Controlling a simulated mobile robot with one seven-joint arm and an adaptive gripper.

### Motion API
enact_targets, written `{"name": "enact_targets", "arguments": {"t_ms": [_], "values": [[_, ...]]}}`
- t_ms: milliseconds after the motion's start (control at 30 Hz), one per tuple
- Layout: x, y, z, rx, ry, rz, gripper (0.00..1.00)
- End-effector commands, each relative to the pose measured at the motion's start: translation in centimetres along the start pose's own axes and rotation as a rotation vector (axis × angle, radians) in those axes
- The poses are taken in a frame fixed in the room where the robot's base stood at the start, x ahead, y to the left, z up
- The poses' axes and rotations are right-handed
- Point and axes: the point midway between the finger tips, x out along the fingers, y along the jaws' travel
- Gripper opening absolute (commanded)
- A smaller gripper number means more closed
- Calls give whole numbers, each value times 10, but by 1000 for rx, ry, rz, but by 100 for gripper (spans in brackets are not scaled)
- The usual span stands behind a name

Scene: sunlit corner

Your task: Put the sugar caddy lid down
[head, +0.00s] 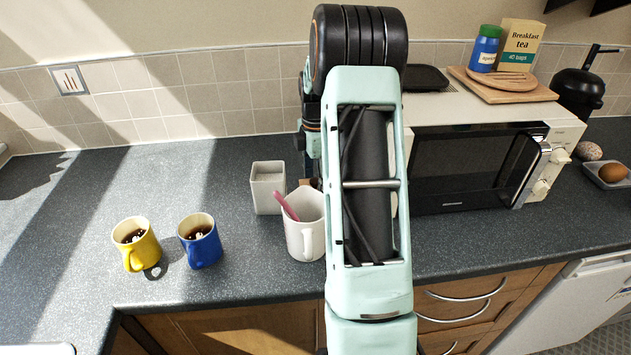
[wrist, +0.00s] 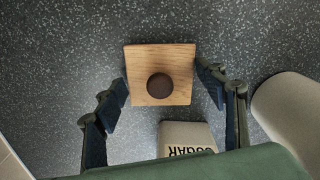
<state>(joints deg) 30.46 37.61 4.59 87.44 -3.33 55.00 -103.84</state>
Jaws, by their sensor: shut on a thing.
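The sugar caddy lid (wrist: 140,62) is a square of light wood with a round dark knob (wrist: 160,86), seen from above in the wrist view. My gripper (wrist: 164,90) has a finger on each side of it and is shut on it. I cannot tell whether the lid touches the speckled counter below. The sugar caddy (wrist: 187,134), marked SUGAR, shows just below the lid, partly cut off by my own green part. In the head view the pale square caddy (head: 267,190) stands without its lid left of my arm, which mostly hides my gripper.
A white mug (head: 304,238) with a pink-handled utensil stands beside the caddy. Blue (head: 201,248) and yellow (head: 141,251) mugs of dark drink stand to the left. A microwave (head: 470,170) stands right of my arm. The counter behind the coloured mugs is clear.

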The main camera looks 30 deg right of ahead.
Motion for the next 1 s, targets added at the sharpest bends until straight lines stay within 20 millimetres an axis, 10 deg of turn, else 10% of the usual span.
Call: {"name": "enact_targets", "arguments": {"t_ms": [33, 67, 233, 633, 1000], "values": [[3, 0, 0, 0, 0, -1, 44], [3, 0, 0, 0, 0, -1, 66], [2, 0, 0, 0, 0, 0, 83], [-8, 1, 0, 0, -1, 3, 83], [-82, 1, 1, 1, -1, 4, 83]]}}
